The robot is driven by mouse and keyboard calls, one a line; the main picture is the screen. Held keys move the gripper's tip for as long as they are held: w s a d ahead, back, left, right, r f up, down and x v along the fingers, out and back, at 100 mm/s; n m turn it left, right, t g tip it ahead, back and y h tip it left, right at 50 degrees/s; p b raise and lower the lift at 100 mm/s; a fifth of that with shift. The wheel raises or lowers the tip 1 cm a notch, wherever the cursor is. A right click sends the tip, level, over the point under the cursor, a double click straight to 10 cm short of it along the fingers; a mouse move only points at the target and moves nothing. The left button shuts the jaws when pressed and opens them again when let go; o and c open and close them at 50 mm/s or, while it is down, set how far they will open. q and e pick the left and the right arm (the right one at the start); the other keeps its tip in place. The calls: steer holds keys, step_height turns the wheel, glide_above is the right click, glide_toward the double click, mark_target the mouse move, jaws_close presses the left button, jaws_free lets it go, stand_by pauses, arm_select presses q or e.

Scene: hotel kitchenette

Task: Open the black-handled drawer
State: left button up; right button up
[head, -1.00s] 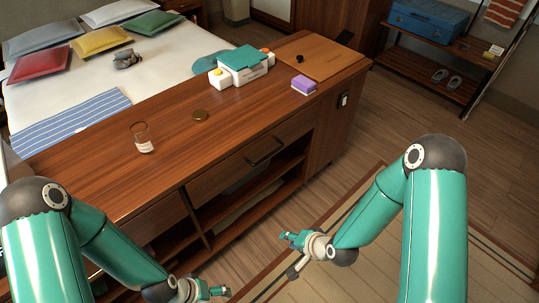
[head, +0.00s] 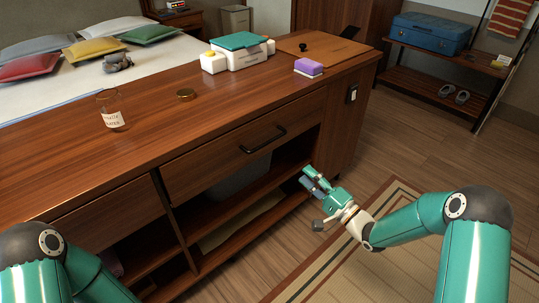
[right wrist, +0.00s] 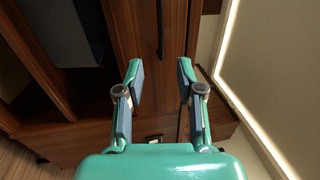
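The drawer (head: 205,164) is a wide wooden front under the counter top and looks closed. Its black bar handle (head: 263,140) is near the middle of the front. My right gripper (head: 312,180) is below and right of the handle, in front of the open shelf and apart from the drawer. In the right wrist view its two fingers (right wrist: 160,76) are spread with nothing between them. The dark handle (right wrist: 160,28) lies beyond, roughly in line with the gap. My left arm shows at the lower left; its gripper is out of frame.
The counter (head: 150,128) holds a glass jar (head: 110,112), a round brown lid (head: 186,95), a white caddy (head: 236,54), a purple sponge (head: 309,66) and a wooden board (head: 318,44). Open shelves lie below the drawer. The floor in front is clear, with a striped mat (head: 350,270).

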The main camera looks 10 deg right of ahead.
mark_target(269, 143)
steer(key=b+x, duration=0.1)
steer(key=x, duration=1.5)
steer(key=shift+w+a, duration=0.25)
jaws_close()
steer(key=shift+f, duration=0.1)
